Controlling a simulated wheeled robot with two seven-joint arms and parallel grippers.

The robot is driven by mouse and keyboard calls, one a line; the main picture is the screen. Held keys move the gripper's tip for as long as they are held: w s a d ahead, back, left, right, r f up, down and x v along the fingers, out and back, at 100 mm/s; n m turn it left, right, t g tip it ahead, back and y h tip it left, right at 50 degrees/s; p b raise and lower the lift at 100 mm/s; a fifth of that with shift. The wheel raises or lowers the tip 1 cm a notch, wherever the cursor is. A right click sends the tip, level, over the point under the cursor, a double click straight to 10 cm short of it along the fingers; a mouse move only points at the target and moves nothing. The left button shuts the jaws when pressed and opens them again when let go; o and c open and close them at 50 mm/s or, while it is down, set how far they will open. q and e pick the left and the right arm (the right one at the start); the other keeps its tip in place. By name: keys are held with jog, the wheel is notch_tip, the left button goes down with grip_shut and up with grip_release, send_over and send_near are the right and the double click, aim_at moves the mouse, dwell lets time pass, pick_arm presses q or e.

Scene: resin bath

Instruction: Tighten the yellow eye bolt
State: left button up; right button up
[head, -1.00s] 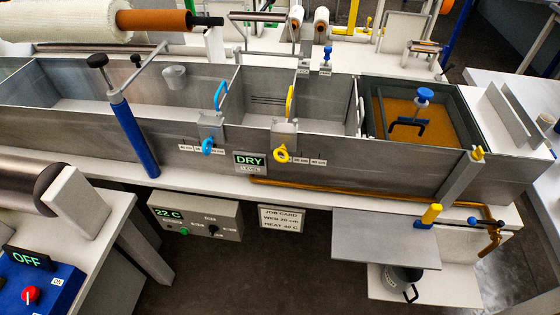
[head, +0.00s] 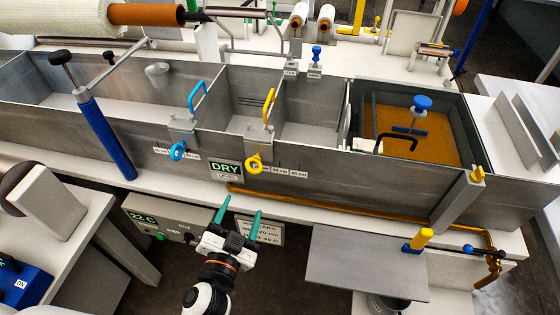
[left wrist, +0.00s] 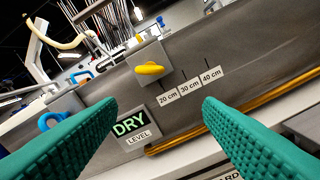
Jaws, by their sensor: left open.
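The yellow eye bolt (head: 254,163) sits on the front wall of the long steel bath, at the clamp under the yellow-handled divider (head: 268,106). In the left wrist view the yellow eye bolt (left wrist: 150,69) is seen nearly edge-on, beyond my fingers and above the gap between them. My left gripper (head: 240,207) has green fingers, spread open and empty, below and in front of the bath wall, apart from the bolt. In the left wrist view its fingers (left wrist: 160,105) frame the DRY sign. My right gripper is in no view.
A blue eye bolt (head: 178,151) and blue-handled divider (head: 197,97) are left of the yellow one. The DRY level sign (head: 225,171) and a scale label (left wrist: 190,88) are on the wall. A copper pipe (head: 330,205) runs along the wall's foot. A grey shelf (head: 365,262) juts out at right.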

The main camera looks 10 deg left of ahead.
pick_arm(q)
jog(key=r, duration=0.2)
jog(key=p, duration=0.2)
send_near(254, 165)
jog(key=w, duration=0.2)
jog(key=shift+t, duration=0.3)
jog(key=w, duration=0.2)
jog(key=w+p, duration=0.1)
jog(key=w, duration=0.1)
jog(key=w+p, duration=0.1)
jog(key=w, duration=0.1)
jog(key=shift+w+d+f, duration=0.25)
jog(key=shift+w+f, duration=0.05)
jog(key=shift+f, duration=0.1)
jog(key=shift+w+f, duration=0.1)
jog(key=shift+w, duration=0.65)
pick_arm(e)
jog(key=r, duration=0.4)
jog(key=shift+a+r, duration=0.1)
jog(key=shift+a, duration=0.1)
pick_arm(q)
jog(key=shift+c, duration=0.3)
jog(key=c, duration=0.9)
